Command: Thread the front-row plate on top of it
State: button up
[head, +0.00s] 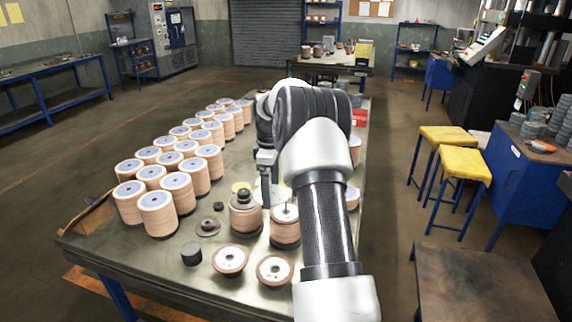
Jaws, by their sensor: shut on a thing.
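My gripper (266,205) points down over the middle of the table, its fingers narrow and dark. It is shut on what looks like a pale round plate (278,196), seen edge-on and partly hidden by the fingers and my arm. Just below and to the right is a stack of tan flap discs (285,235) with a thin upright pin at its top. The pale plate is above and behind this pin in the picture; the exact gap cannot be told. To the left, another tan stack (245,220) has a dark stepped nut on top. Two flap discs, left (230,260) and right (275,269), lie at the table's front.
Several tall tan stacks with grey-blue tops (157,212) fill the table's left side. A dark flange (208,228), a small dark nut (218,206) and a black cylinder (191,253) lie between. My arm hides the right side. The table's front left (125,255) is bare.

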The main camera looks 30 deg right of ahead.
jog(key=shift+n, duration=0.8)
jog(key=d, duration=0.1)
jog(key=d+r, duration=0.1)
jog(key=d, duration=0.1)
jog(key=d+r, duration=0.1)
jog(key=d, duration=0.1)
jog(key=shift+d+r+p, duration=0.2)
jog(key=shift+d+p, duration=0.05)
jog(key=shift+p, duration=0.15)
jog(key=shift+f+b, duration=1.75)
jog(key=shift+f, duration=0.95)
jog(key=shift+f+b, duration=0.5)
jog(key=shift+f, duration=1.1)
jog(key=shift+f+b, duration=0.55)
jog(key=shift+f, duration=0.9)
jog(key=o, duration=1)
notch_tip(320, 180, up, 18)
jog(key=shift+w+f+p, duration=0.1)
jog(key=shift+f+p, duration=0.1)
jog(key=shift+p, duration=0.4)
